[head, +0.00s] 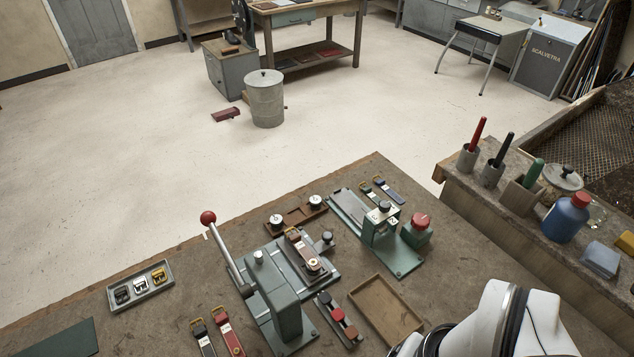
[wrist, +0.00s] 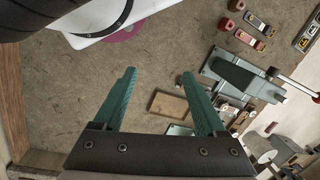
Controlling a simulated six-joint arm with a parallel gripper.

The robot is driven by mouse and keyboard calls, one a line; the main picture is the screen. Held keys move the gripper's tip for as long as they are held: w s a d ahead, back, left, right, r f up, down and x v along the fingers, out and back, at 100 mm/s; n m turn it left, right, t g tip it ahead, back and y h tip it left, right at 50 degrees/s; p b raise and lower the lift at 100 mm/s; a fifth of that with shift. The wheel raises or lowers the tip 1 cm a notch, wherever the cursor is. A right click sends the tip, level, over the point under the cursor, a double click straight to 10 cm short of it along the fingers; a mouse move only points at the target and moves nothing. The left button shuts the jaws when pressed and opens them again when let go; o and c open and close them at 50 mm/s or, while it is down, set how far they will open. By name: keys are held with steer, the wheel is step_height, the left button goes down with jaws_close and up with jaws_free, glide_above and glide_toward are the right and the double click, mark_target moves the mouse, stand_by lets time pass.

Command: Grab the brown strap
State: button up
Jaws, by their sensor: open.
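A brown strap (head: 304,247) with a brass-coloured buckle end lies in the fixture of the green lever press (head: 283,302) in the head view. A dark strap (head: 204,340) and a red strap (head: 229,334) lie side by side left of the press. They also seem to show at the top right of the wrist view, where the red strap (wrist: 249,40) and the dark strap (wrist: 262,24) are small. My gripper (wrist: 158,73) is open and empty, its two green fingers wide apart above the bench. It is apart from all the straps.
The press lever has a red knob (head: 208,217). An empty brown tray (head: 385,309) lies right of the press, and a second green machine (head: 383,235) stands behind it. A buckle tray (head: 140,286) is at the left. Bare bench lies between them.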

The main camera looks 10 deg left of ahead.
steer(key=shift+a, duration=0.1)
steer(key=w+a+f+m+y, duration=0.1)
steer(key=w+a+m+y, duration=0.2)
steer(key=w+a+y, duration=0.5)
steer(key=m+t+y, duration=0.1)
steer(key=m+t, duration=0.6)
steer(key=m, duration=0.6)
glide_toward(297, 238)
steer(key=s+a+r, duration=0.3)
steer(key=s, duration=0.1)
steer(key=f+m+t, duration=0.1)
steer(key=w+f+m, duration=0.1)
steer(key=m, duration=0.1)
steer(key=w+d+f+m+t+h, duration=0.1)
steer(key=m, duration=0.1)
steer(key=shift+w+d+f+t, duration=0.1)
steer(key=shift+w+f+t, duration=0.1)
steer(key=shift+f+t, duration=0.1)
steer(key=x, duration=0.7)
steer(key=shift+w+f, duration=0.25)
steer(key=shift+w, duration=0.05)
jaws_close()
